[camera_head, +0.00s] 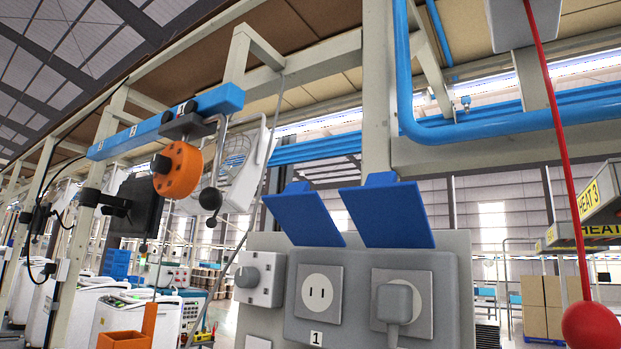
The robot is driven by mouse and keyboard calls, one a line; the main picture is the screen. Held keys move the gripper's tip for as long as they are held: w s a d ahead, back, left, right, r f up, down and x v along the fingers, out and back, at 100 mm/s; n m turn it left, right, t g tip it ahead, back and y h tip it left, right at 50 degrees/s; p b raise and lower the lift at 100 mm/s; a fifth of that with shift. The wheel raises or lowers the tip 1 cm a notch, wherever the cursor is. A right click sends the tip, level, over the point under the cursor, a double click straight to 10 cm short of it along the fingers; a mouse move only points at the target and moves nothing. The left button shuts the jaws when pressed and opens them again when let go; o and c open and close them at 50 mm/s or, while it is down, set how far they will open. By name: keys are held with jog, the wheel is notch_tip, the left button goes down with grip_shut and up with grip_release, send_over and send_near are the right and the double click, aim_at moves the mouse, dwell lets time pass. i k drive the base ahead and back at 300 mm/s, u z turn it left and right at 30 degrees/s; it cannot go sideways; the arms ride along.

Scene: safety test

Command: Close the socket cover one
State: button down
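A grey double socket box (364,255) is mounted on a grey panel. The left socket (319,294) has two slots, nothing plugged in, and a label "1" (316,338) below it. Its blue cover (303,214) stands open, tilted up above the socket. The right socket (424,291) has a grey plug (394,304) in it. Its blue cover (386,212) is also open and tilted up. My gripper is not in view.
A grey rotary switch (259,277) sits left of the socket box. A red cord ends in a red ball (591,326) at the lower right. An orange round device (178,170) is at a blue bar (170,121) at the upper left. Blue pipes (480,126) run at the upper right.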

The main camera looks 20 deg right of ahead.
aim_at(304, 216)
jog(key=k, duration=1.2)
jog(key=u, duration=0.45)
jog(key=i, duration=0.65)
jog(key=u, duration=0.55)
jog(key=i, duration=1.25)
jog(key=z, duration=0.75)
jog(key=i, duration=0.45)
jog(key=z, duration=0.3)
